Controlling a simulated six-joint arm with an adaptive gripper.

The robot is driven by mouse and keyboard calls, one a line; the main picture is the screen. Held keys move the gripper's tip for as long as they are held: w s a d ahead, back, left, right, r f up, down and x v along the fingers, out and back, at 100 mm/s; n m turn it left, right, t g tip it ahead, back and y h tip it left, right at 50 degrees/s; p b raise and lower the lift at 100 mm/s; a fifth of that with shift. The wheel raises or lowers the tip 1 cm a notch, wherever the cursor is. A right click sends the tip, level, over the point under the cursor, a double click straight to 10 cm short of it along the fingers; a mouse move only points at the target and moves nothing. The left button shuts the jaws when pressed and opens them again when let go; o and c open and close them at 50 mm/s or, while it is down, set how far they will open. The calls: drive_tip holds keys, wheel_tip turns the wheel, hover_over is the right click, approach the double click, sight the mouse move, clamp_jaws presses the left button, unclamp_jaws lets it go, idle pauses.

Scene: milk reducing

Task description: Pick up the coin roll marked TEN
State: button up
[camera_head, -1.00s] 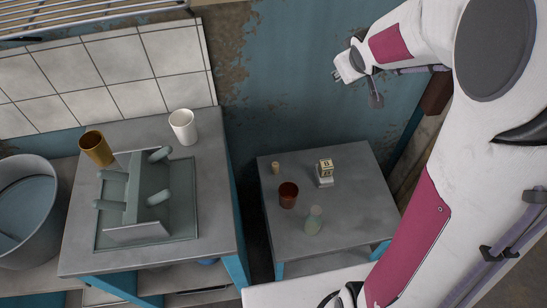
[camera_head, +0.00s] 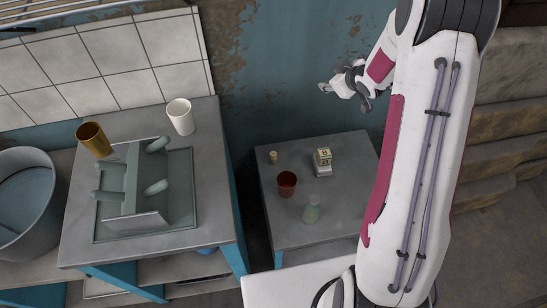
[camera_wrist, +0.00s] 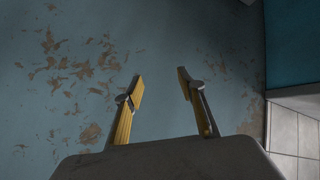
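A small tan cylinder (camera_head: 273,157) stands upright near the back left corner of the grey side table (camera_head: 262,200). It looks like a coin roll, but any marking on it is too small to read. My gripper (camera_head: 343,97) is in the air in front of the blue wall, above and to the right of the cylinder in the head view. In the wrist view my gripper (camera_wrist: 160,80) is open and empty, with its yellow-padded fingers apart.
The side table also holds a red-brown cup (camera_head: 287,184), a pale green bottle (camera_head: 311,209) and a cream letter block (camera_head: 322,161). A taller table (camera_head: 215,222) at left holds a rack (camera_head: 130,180), a gold cup (camera_head: 94,139) and a white cup (camera_head: 180,116).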

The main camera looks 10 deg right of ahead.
wheel_tip(320, 180, down, 9)
drive_tip(key=a+n+y, duration=0.1)
drive_tip(key=y, duration=0.1)
drive_tip(key=n+y, duration=0.1)
drive_tip(key=y, duration=0.6)
approach(276, 156)
drive_tip(key=shift+v, duration=0.95)
drive_tip(key=shift+d+f, duration=0.15)
drive_tip(key=shift+f, duration=0.05)
drive_tip(key=shift+x, duration=3.45)
drive_tip(key=shift+w, duration=0.1)
drive_tip(key=shift+x, duration=2.55)
